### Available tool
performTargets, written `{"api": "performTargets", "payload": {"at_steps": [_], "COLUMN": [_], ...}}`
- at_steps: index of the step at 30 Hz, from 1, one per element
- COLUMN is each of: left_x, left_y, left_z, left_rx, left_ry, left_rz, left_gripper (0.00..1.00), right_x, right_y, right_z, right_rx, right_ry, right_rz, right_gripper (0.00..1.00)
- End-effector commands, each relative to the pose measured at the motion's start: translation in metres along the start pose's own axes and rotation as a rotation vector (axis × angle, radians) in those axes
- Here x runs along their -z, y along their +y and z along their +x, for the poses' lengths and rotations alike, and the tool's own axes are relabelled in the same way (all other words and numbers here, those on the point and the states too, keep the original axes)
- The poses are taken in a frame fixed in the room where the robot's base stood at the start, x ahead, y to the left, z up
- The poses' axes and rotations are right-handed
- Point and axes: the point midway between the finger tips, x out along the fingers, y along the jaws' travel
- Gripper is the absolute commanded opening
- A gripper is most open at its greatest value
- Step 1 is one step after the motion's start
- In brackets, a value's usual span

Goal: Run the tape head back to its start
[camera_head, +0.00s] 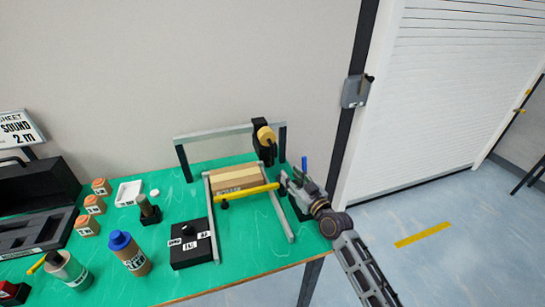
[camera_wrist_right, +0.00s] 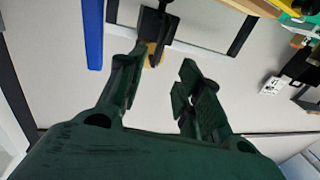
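The tape head (camera_head: 264,143), a black block with a yellow roll, hangs near the right end of a grey overhead rail (camera_head: 215,134). Below it a brown taped box (camera_head: 237,180) lies between two grey side rails. My right gripper (camera_head: 287,178) is at the right side of this frame, below and right of the tape head. In the right wrist view my right gripper (camera_wrist_right: 157,88) has its fingers apart with nothing between them. The tape head (camera_wrist_right: 157,28) shows beyond the fingertips, upside down. My left gripper is not in view.
A yellow bar (camera_head: 248,194) crosses in front of the box. A blue upright piece (camera_head: 304,165) stands close by my right gripper. A black control box (camera_head: 191,245), bottles and small orange blocks (camera_head: 94,204) stand on the green table (camera_head: 265,252). A wall is behind.

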Motion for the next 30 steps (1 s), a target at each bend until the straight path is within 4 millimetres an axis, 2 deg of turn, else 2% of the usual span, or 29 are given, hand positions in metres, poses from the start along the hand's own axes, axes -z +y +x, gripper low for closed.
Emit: {"api": "performTargets", "payload": {"at_steps": [8,14,30], "left_x": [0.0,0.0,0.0], "left_y": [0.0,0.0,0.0], "left_z": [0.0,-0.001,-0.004], "left_rx": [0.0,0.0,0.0], "left_ry": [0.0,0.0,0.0], "left_rz": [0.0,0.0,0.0], "left_gripper": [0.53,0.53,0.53], "right_x": [0.0,0.001,0.0], "right_y": [0.0,0.0,0.0], "right_z": [0.002,0.011,0.06], "right_rx": [0.0,0.0,0.001], "right_ry": [-0.001,0.0,-0.001], "right_rz": [0.0,0.0,0.0], "right_gripper": [0.35,0.35,0.35]}}
